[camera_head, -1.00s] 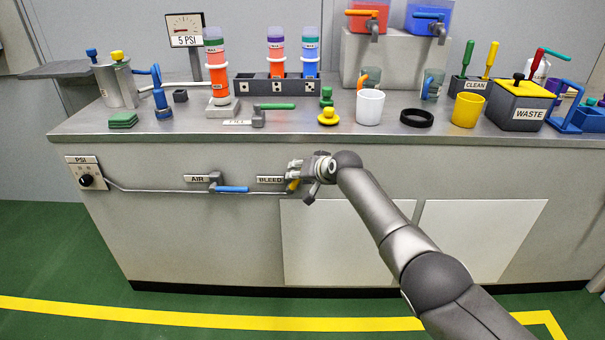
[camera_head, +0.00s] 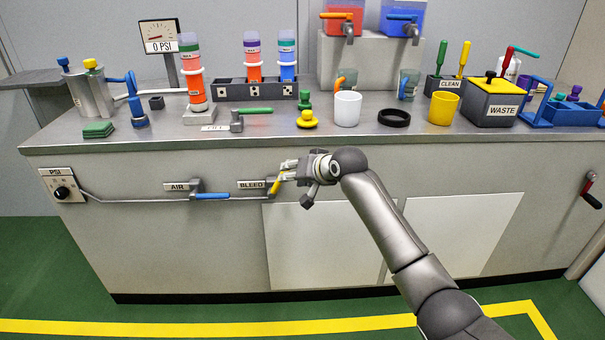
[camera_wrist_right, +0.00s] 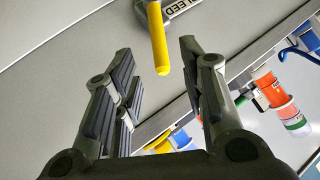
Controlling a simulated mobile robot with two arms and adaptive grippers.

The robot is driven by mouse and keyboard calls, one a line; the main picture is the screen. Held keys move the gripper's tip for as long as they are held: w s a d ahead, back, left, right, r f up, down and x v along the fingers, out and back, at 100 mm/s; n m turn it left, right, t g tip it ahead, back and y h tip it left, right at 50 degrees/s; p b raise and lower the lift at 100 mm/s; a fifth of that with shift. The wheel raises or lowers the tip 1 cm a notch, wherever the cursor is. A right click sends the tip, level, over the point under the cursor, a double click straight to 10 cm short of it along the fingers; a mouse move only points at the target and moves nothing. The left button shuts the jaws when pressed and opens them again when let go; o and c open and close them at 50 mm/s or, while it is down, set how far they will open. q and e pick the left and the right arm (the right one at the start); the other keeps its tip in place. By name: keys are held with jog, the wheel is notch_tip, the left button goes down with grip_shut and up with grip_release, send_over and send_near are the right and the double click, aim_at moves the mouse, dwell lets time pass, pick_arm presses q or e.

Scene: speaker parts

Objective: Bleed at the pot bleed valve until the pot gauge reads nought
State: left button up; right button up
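The pot gauge (camera_head: 160,38) stands at the back left of the bench; its sign reads 0 PSI. The pot bleed valve's yellow handle (camera_head: 275,187) is beside the BLEED label (camera_head: 252,184) on the bench front. It sticks out at an angle to the pipe. My right gripper (camera_head: 285,170) is just right of the handle. In the right wrist view, the fingers (camera_wrist_right: 158,72) are open and the yellow handle (camera_wrist_right: 158,40) points toward the gap between them, with no finger visibly touching it. My left gripper is not in view.
The AIR valve's blue lever (camera_head: 212,196) lies along the pipe to the left, with the PSI knob (camera_head: 62,192) beyond it. The bench top above holds bottles, cups and a waste bin (camera_head: 495,102). White panels (camera_head: 322,245) are below my right arm.

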jog(key=shift+v, duration=1.95)
jog(key=shift+f, duration=0.1)
